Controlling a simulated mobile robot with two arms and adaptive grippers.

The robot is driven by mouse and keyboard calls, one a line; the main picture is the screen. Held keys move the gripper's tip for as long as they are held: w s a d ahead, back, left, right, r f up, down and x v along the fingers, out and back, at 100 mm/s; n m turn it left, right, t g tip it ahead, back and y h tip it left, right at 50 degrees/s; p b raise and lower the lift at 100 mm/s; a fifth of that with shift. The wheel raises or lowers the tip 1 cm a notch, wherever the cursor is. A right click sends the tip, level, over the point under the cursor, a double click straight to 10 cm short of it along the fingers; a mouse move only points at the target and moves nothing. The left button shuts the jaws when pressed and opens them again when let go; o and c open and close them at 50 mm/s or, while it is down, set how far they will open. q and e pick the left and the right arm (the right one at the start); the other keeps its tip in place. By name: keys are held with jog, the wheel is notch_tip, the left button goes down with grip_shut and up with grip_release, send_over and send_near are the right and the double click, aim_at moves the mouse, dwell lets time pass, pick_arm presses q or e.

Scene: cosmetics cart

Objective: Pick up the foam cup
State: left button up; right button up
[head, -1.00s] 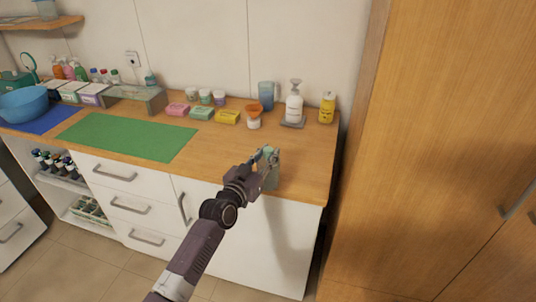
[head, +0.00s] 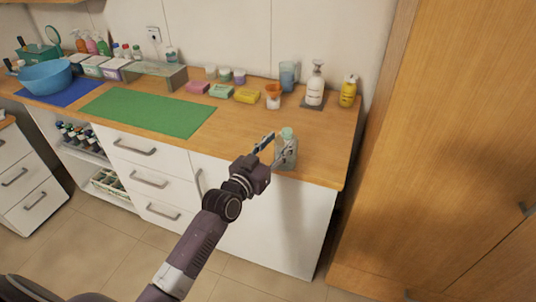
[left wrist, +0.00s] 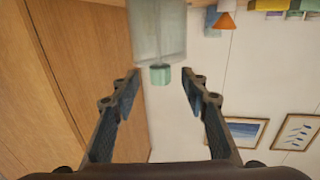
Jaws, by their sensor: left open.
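A translucent bottle-like container with a pale green cap (head: 287,134) stands upright near the front edge of the counter. It also shows upside down in the left wrist view (left wrist: 158,35), centred just ahead of the fingertips. I cannot tell whether this is the foam cup. My right gripper is not in view.
The wooden counter (head: 325,140) is clear right of the container. A white pump bottle (head: 315,90) and yellow bottle (head: 348,92) stand at the back right. A green mat (head: 150,110) lies left. A tall wooden cabinet (head: 450,130) rises at right.

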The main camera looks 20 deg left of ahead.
pick_arm(q)
jog(key=s+a, duration=0.1)
jog(key=s, duration=0.6)
jog(key=shift+a, duration=0.15)
jog(key=shift+o, duration=0.2)
jog(key=shift+w, duration=0.1)
